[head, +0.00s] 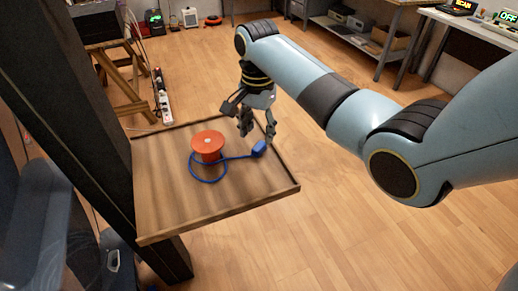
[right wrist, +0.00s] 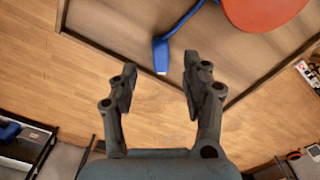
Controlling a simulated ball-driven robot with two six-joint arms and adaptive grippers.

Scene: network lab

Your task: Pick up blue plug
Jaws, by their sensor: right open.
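The blue plug (head: 259,148) lies on the wooden tray (head: 165,215) near its right edge, with a blue cord running left to an orange-red cylinder (head: 208,146). My right gripper (head: 257,131) is open and empty, pointing down just above the plug. In the right wrist view the plug (right wrist: 161,55) shows beyond and between the two open fingertips (right wrist: 160,70), apart from both. The orange-red cylinder (right wrist: 262,10) is at the top right there. My left gripper is not in view.
The tray has a raised rim and adjoins a dark upright post (head: 85,110) on its left. A white power strip (head: 162,98) and a wooden stand (head: 125,72) are behind it. Open wooden floor lies to the right, and shelves (head: 350,30) stand at the back.

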